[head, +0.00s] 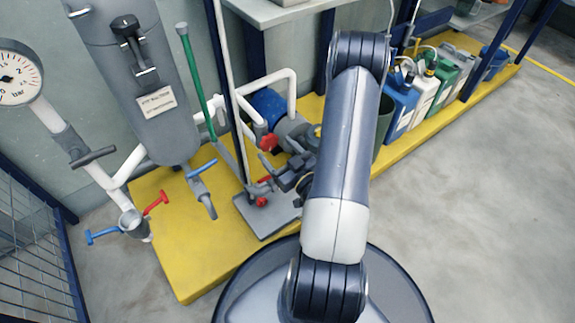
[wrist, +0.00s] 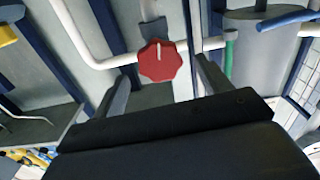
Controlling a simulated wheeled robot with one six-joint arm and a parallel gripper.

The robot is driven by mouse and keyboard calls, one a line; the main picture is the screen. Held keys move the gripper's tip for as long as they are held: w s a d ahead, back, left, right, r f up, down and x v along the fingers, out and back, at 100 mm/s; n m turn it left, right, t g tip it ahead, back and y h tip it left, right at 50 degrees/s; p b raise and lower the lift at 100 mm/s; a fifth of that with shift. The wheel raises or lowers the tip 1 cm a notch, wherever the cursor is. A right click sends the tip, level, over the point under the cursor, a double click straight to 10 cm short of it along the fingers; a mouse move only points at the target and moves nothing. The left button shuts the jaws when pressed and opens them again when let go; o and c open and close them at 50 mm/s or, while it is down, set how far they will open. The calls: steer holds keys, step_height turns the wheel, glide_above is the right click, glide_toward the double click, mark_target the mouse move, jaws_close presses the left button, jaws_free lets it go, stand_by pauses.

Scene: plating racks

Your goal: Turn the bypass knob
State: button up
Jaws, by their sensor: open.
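A red, many-sided knob (wrist: 158,61) with a white mark on its face shows in the wrist view, framed between my two fingers and beyond their tips. No label on it can be read. In the head view a red knob (head: 268,142) sits by the white pipe, just above my gripper (head: 272,172); I cannot tell for certain that it is the same knob. My gripper is open, its fingers apart and empty. I cannot see contact with the knob.
A grey tank (head: 150,95), a pressure gauge (head: 15,78) and red and blue lever valves (head: 155,203) stand at left. A green rod (head: 194,75) rises beside a post. Several jugs (head: 402,100) stand on the yellow platform (head: 190,260) at right. The floor at right is clear.

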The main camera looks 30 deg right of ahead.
mark_target(270, 143)
steer(key=shift+s+b, duration=0.55)
steer(key=shift+s, duration=1.8)
steer(key=w+p, duration=0.2)
steer(key=w, duration=0.2)
steer(key=w+p, duration=0.2)
steer(key=w, duration=0.3)
steer(key=shift+w+a+r, duration=0.15)
steer(key=shift+w, duration=0.1)
steer(key=shift+w+p, duration=0.3)
steer(key=shift+w, duration=0.4)
steer(key=shift+s, duration=0.15)
